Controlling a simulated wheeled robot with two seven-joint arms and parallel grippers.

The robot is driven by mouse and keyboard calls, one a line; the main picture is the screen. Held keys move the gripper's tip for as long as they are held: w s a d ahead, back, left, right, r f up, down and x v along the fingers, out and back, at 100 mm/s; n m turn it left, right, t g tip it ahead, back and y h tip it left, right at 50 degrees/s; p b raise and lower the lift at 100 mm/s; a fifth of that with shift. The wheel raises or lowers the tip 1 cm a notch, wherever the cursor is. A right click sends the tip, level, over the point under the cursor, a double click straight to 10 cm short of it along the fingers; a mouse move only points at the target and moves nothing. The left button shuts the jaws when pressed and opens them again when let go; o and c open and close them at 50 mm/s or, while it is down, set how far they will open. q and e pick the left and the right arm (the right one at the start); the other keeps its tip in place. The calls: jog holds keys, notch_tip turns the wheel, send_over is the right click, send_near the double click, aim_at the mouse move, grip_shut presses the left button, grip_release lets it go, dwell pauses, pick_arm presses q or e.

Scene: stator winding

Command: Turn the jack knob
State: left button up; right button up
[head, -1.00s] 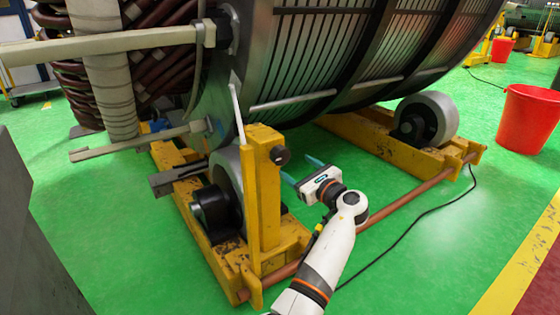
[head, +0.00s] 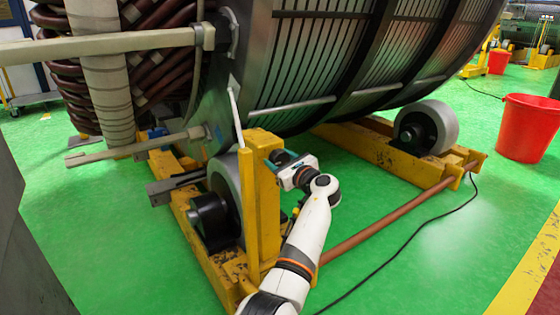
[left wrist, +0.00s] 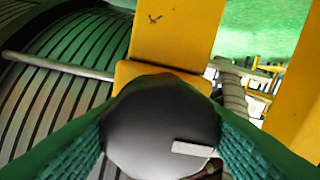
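The jack knob is a dark round knob on the yellow jack post (head: 264,200) in the head view, largely covered there by my left gripper (head: 279,159). In the left wrist view the knob (left wrist: 150,115) fills the middle, with a white rectangular mark on its face. The green textured fingers of my left gripper stand one on each side of the knob. The gripper is open around it; whether the pads touch the knob's edge is hard to see. My right gripper is not in view.
A large ribbed stator (head: 300,60) rests above the yellow roller frame (head: 385,155) and its grey rollers (head: 427,120). A copper-coloured bar (head: 385,220) and black cable lie to the right of my arm. A red bucket (head: 528,130) stands on open green floor.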

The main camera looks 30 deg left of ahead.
pick_arm(q)
jog(key=c, duration=0.5)
jog(key=shift+o, duration=0.2)
